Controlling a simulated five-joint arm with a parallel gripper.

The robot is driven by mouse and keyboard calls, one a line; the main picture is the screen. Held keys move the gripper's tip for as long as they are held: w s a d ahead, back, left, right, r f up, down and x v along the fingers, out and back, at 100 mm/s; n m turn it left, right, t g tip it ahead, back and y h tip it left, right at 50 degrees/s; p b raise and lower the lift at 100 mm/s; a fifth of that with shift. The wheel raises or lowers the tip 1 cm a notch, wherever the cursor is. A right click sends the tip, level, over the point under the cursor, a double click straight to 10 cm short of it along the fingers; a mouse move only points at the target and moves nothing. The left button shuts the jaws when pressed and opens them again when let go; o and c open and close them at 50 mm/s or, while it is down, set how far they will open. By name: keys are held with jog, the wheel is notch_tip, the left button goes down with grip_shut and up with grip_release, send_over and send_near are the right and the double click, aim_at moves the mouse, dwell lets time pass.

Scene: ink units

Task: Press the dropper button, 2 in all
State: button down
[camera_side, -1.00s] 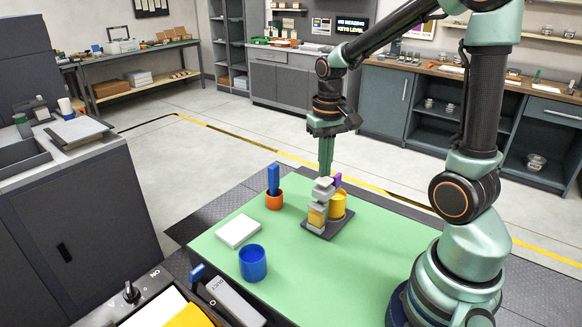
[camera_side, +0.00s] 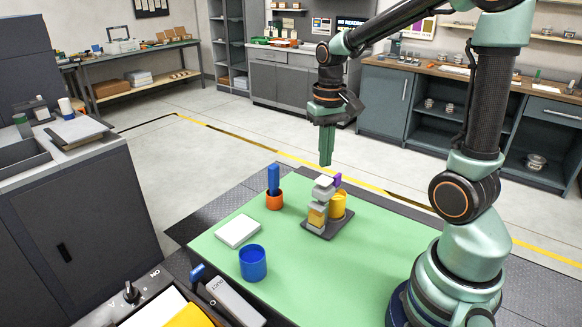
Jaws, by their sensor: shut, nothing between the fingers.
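The dropper unit (camera_side: 318,205) is a grey and white upright device with an amber window. It stands on a dark base plate (camera_side: 331,229) on the green table. A yellow cup (camera_side: 338,206) stands on the same plate, right beside the unit, and a small purple piece (camera_side: 338,180) shows above the cup. My gripper (camera_side: 326,163) points straight down above the unit, shut and empty. A gap shows between its fingertips and the unit's top. I cannot make out the button itself.
On the green table mat (camera_side: 310,280) are an orange cup (camera_side: 274,200) with a blue block (camera_side: 273,178) upright in it, a white slab (camera_side: 238,231) and a blue cup (camera_side: 252,262). A control panel (camera_side: 140,300) lies at the front left. The mat's front middle is clear.

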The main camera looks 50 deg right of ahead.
notch_tip(320, 180, up, 8)
dwell(0.7)
jog(key=shift+r, duration=0.1)
jog(key=s+a+f+n+t, duration=0.1)
jog(key=a+n+t, duration=0.1)
jog(key=a, duration=0.3)
jog(key=s+a+n+t, duration=0.2)
jog(key=a+n+t, duration=0.1)
jog(key=a, duration=0.3)
jog(key=shift+s+f+n+t, duration=0.25)
jog(key=shift+f+n+t, duration=0.1)
jog(key=shift+n, duration=0.15)
